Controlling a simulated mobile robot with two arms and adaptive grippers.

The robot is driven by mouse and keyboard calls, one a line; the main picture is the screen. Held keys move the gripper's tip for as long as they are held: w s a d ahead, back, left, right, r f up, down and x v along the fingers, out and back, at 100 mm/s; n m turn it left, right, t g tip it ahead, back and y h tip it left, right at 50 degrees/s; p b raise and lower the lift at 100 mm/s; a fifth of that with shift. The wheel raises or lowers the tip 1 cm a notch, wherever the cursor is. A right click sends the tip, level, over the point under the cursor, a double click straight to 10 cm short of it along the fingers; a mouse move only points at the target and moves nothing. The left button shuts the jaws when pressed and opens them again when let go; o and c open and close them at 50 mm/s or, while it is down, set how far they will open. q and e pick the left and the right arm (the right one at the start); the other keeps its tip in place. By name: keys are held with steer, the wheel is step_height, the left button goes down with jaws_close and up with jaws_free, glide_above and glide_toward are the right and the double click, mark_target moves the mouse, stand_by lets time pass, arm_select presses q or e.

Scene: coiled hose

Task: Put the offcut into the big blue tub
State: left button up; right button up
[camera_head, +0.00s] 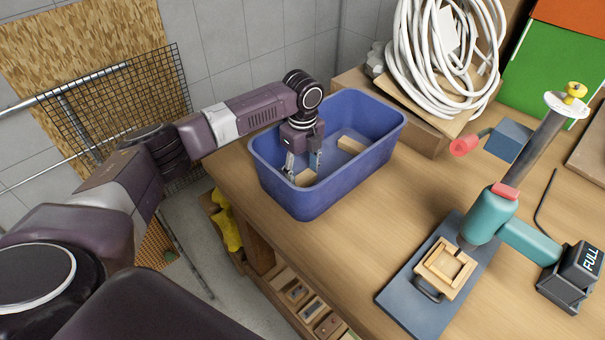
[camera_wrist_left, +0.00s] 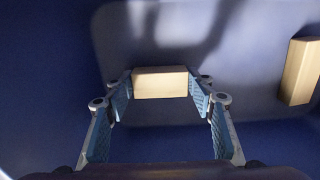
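The big blue tub (camera_head: 322,201) stands on the workbench near its left edge. My left gripper (camera_head: 303,166) reaches down inside the tub, fingers pointing to its floor. Between its fingertips is a pale wooden offcut (camera_head: 306,178). In the left wrist view the offcut (camera_wrist_left: 160,82) spans the gap between the fingertips (camera_wrist_left: 160,88), with both ends against the pads. I cannot tell whether its underside touches the tub floor. A second wooden block (camera_head: 351,145) lies in the tub, also seen at right in the wrist view (camera_wrist_left: 301,71). My right gripper is out of view.
A coiled white hose (camera_head: 447,60) sits on cardboard behind the tub. To the right are a teal stand (camera_head: 489,214) on a dark base plate, a wooden frame (camera_head: 446,268) and a dark block marked FULL (camera_head: 572,275). Bare bench lies in front of the tub.

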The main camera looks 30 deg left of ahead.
arm_select(q)
steer(key=o, duration=0.5)
